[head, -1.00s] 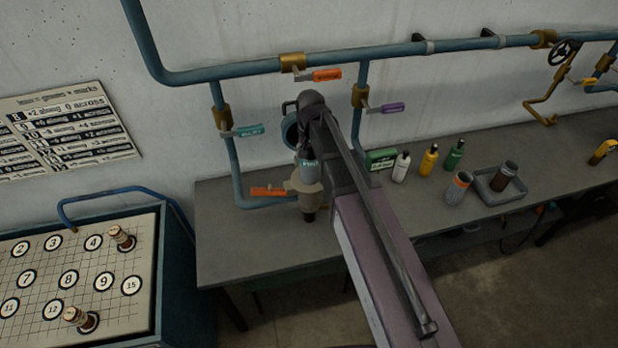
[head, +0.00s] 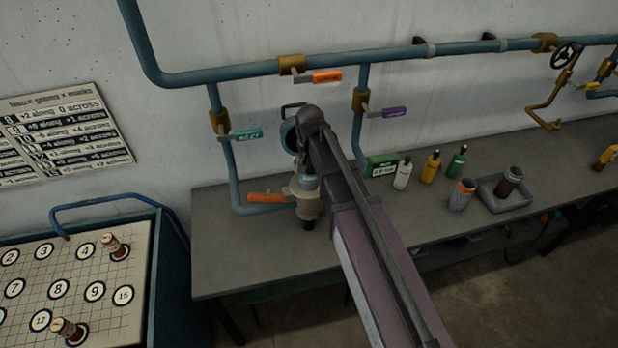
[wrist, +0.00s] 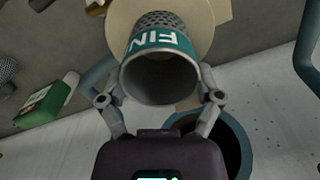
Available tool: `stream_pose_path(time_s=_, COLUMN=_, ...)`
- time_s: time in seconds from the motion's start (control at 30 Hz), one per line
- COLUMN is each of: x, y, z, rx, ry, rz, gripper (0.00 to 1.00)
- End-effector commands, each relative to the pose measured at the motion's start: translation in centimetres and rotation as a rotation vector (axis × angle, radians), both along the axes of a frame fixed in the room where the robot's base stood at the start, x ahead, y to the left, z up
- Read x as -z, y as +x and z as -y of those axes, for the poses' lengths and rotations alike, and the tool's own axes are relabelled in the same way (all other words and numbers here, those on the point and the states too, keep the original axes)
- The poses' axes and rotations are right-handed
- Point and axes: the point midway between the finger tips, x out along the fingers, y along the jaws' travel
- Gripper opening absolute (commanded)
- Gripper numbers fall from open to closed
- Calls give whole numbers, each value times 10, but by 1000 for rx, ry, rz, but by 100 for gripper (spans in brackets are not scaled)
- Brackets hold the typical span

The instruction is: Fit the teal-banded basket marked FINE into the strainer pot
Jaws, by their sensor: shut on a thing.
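The teal-banded basket (wrist: 160,75) is between the fingers of my gripper (wrist: 160,100), which is shut on it. Part of the FINE mark shows on its teal band (wrist: 165,43), and its grey mesh points toward the pot. In the head view the basket (head: 308,183) is upright at the mouth of the tan strainer pot (head: 305,204), with its lower part hidden by the pot. The pot's tan flange (wrist: 205,18) surrounds the mesh end in the wrist view. How deep the basket sits is unclear. My arm hides most of my gripper in the head view.
A round blue pot cover (head: 289,135) stands open behind the pot. Orange (head: 266,198), teal (head: 247,134) and purple (head: 395,112) valve handles are close by.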

Motion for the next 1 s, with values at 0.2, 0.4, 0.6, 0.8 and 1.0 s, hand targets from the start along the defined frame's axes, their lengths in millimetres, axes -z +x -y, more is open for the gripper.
stream_pose_path(time_s=0.2, x=17, y=0, z=-1, rx=-1, ry=0, rz=0, gripper=22)
stream_pose_path(time_s=0.4, x=33, y=0, z=-1, rx=-1, ry=0, rz=0, gripper=22)
stream_pose_path(time_s=0.6, x=38, y=0, z=-1, rx=-1, ry=0, rz=0, gripper=22)
stream_pose_path(time_s=0.8, x=37, y=0, z=-1, rx=-1, ry=0, rz=0, gripper=22)
stream_pose_path(time_s=1.0, x=40, y=0, z=0, rx=-1, ry=0, rz=0, gripper=22)
